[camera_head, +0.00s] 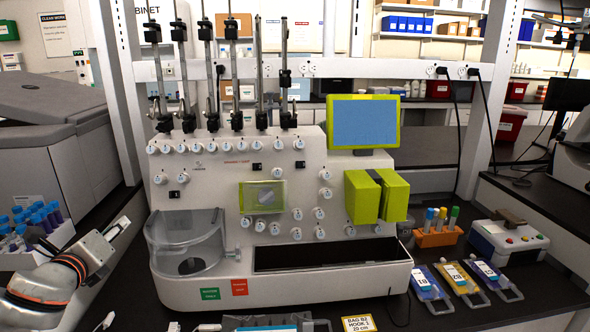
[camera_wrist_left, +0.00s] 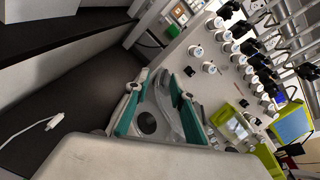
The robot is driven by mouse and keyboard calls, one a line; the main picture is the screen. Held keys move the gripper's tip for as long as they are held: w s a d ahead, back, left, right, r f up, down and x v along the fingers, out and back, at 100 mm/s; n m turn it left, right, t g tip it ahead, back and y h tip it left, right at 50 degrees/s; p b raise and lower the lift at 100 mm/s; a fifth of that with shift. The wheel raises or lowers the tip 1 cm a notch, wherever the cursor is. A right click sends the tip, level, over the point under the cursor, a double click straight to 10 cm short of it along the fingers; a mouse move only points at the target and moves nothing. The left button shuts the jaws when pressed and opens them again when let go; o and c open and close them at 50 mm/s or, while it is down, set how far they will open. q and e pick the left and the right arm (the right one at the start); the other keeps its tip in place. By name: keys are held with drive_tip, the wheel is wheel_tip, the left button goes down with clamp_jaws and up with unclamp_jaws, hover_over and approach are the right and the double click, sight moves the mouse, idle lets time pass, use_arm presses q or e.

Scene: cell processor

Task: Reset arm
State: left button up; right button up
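My left arm comes in from the lower left in the head view. Its gripper (camera_head: 118,229) is in front of the cell processor's left side, beside the clear round chamber. In the left wrist view the gripper (camera_wrist_left: 158,98) has its two teal-padded fingers spread apart. Nothing is held between them; the clear chamber (camera_wrist_left: 148,122) shows in the gap beyond. The white cell processor (camera_head: 228,262) stands on the dark bench, with knobs, a blue screen (camera_head: 363,124) and green parts. My right gripper is in neither view.
A rack of tubes (camera_head: 437,238) and several labelled bags, one of them yellow (camera_head: 460,281), lie on the right. A grey-white machine (camera_head: 508,243) stands behind them. A white box of blue-capped tubes (camera_head: 45,255) is close to my left arm. A yellow card (camera_head: 358,325) lies at the front.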

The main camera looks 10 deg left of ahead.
use_arm(q)
drive_tip(key=s+d+f+n+g, duration=0.3)
drive_tip(key=s+d+f+n, duration=0.3)
drive_tip(key=f, duration=0.3)
drive_tip(key=s+d+f+n+g, duration=0.2)
drive_tip(key=s+d+f+n, duration=0.3)
drive_tip(key=s+f, duration=0.45)
drive_tip(key=s+d+f+n+g, duration=0.35)
drive_tip(key=s+f+n, duration=0.4)
drive_tip(key=f, duration=0.25)
drive_tip(key=w+d+f+n+t+h, duration=0.1)
drive_tip(key=d+f+t+h, duration=0.1)
drive_tip(key=d+f+h, duration=0.2)
drive_tip(key=w+d+f+n+t+h, duration=0.1)
drive_tip(key=d+f+t+h, duration=0.1)
drive_tip(key=d+f, duration=0.7)
drive_tip(key=d+h, duration=0.1)
drive_tip(key=d, duration=0.2)
drive_tip(key=shift+w+d+f+n+h, duration=0.2)
drive_tip(key=shift+w+d+n+h, duration=0.1)
drive_tip(key=shift+w+n+h, duration=0.1)
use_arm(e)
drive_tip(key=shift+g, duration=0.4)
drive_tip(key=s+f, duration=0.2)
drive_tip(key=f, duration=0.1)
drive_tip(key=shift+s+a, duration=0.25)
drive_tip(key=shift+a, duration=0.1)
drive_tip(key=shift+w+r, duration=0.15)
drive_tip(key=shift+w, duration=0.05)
